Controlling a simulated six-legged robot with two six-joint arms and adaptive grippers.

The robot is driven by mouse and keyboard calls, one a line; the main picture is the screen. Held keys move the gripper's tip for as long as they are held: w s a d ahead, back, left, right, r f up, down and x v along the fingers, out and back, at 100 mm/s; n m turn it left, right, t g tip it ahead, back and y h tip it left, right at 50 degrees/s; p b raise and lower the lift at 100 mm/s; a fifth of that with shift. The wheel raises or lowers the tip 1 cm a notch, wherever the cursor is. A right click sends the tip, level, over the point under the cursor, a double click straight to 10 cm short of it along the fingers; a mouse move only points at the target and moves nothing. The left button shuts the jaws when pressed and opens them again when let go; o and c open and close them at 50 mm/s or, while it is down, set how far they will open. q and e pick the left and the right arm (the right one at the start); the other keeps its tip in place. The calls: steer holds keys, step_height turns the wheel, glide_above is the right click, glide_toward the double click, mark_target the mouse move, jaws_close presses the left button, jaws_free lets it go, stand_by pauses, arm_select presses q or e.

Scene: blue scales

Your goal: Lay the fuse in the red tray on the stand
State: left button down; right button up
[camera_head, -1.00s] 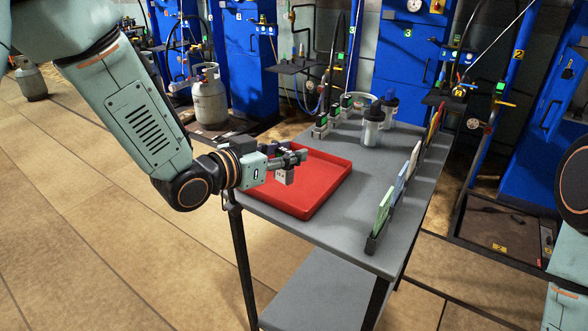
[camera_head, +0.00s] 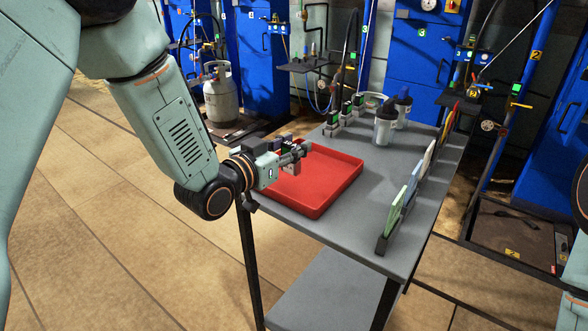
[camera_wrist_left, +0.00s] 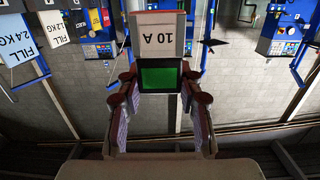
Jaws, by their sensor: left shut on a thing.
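My left gripper (camera_head: 294,157) is shut on the fuse (camera_head: 291,168) over the back left part of the red tray (camera_head: 318,206). In the left wrist view the fuse (camera_wrist_left: 160,43) is a pale block marked 10 A, with a green square, between the two fingers. In the head view it is a small grey block, mostly hidden by the fingers. It looks held above the tray; the gap is hard to judge. The tray lies on the left of the grey stand (camera_head: 357,226), and its visible floor is bare. My right gripper is out of view.
Several small blocks with green faces (camera_head: 332,125) stand in a row behind the tray. A rack of upright coloured cards (camera_head: 397,212) lines the right edge. The stand is bare between tray and rack.

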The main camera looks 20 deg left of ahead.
mark_target(288, 167)
arm_select(q)
steer(key=shift+a+f, duration=0.1)
steer(key=shift+f, duration=0.55)
step_height(288, 167, down, 3)
steer(key=shift+f+b, duration=0.1)
steer(key=shift+b, duration=0.5)
steer(key=shift+s+f, duration=0.1)
steer(key=shift+f, duration=0.05)
steer(key=c, duration=0.9)
jaws_free()
steer(key=shift+o, duration=0.2)
